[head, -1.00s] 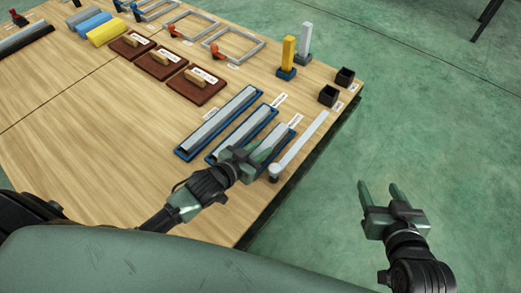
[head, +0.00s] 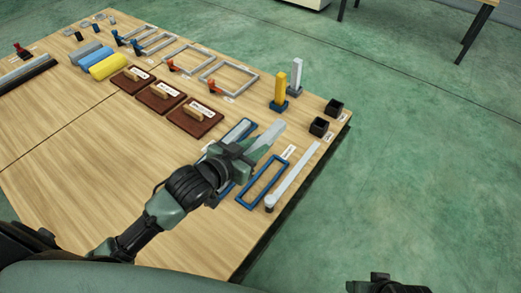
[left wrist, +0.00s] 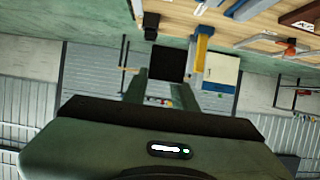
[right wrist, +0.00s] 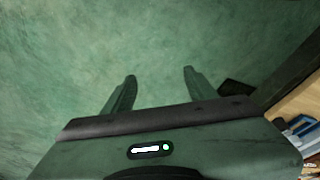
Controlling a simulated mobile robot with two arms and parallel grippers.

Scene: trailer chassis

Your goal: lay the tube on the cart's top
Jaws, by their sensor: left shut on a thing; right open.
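The tube (head: 268,137), a light grey bar, sticks out from my left gripper (head: 250,148). The gripper is shut on it and holds it over the wooden table, above the blue trays. An empty blue tray (head: 262,183) lies just right of the gripper. In the left wrist view the fingers (left wrist: 164,88) show, but I cannot make out the tube between them. My right gripper (right wrist: 158,85) is open and empty over the green floor; only its top edge shows at the bottom of the head view. I cannot identify the cart in any view.
The wooden table (head: 70,160) carries a grey L-shaped bar (head: 295,173), a yellow post (head: 280,90), black boxes (head: 319,127), brown boards (head: 195,118) and frames (head: 229,78). Green floor (head: 420,140) is clear to the right. A dark-legged stand (head: 474,35) is at top right.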

